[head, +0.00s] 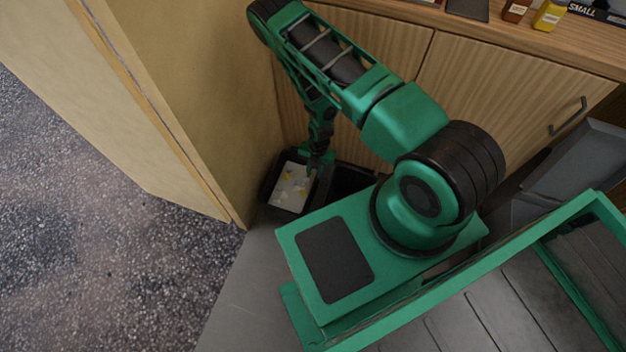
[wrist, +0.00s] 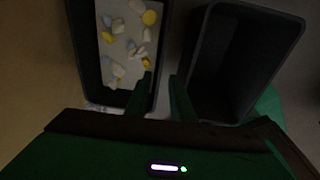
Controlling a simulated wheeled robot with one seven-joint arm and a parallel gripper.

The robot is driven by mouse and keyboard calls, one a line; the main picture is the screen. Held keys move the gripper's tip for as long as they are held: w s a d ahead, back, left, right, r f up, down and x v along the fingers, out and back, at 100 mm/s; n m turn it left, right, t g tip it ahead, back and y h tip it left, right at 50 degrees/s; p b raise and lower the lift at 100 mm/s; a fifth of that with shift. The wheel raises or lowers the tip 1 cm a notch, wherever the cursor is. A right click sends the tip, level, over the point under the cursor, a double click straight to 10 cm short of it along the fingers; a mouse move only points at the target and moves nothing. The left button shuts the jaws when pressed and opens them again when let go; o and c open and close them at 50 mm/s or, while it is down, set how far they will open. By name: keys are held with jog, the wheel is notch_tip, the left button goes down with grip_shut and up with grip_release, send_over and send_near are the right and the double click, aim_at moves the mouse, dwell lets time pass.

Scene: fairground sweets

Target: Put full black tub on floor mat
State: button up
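The full black tub (head: 267,184) stands on the floor by the wooden cabinet, with white and yellow pieces inside. In the wrist view the full tub (wrist: 86,50) is at the upper left. My gripper (head: 314,168) points down at the tub's right side. In the wrist view my gripper (wrist: 163,84) shows two fingers apart, one over the inside of the full tub and one in the gap to its right, with the tub's right wall between them. Whether they touch the wall cannot be told. No floor mat can be clearly made out.
An empty black tub (head: 352,182) stands right of the full one, also in the wrist view (wrist: 238,60). A tan panel (head: 195,95) rises close on the left. The cabinet (head: 390,50) stands behind. Grey floor (head: 245,290) in front is clear.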

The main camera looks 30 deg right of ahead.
jog(key=w+d+r+m, duration=0.3)
jog(key=r+m, duration=0.1)
jog(key=r, duration=0.7)
jog(key=w+d+r+m, duration=0.2)
jog(key=w+r+m, duration=0.15)
jog(key=r, duration=0.85)
jog(key=s+d+r+m+h, duration=0.1)
jog(key=s+d+r+m, duration=0.2)
jog(key=r, duration=0.6)
jog(key=d+r+m, duration=0.3)
jog(key=r+m, duration=0.2)
jog(key=r, duration=0.5)
jog(key=s+d+r+m, duration=0.3)
jog(key=s+r+m, duration=0.5)
jog(key=s+r, duration=0.45)
jog(key=s+r+m, duration=0.9)
jog(key=s+m, duration=0.1)
jog(key=s, duration=0.4)
jog(key=shift+a+r+t, duration=0.2)
jog(key=shift+r+t, duration=0.1)
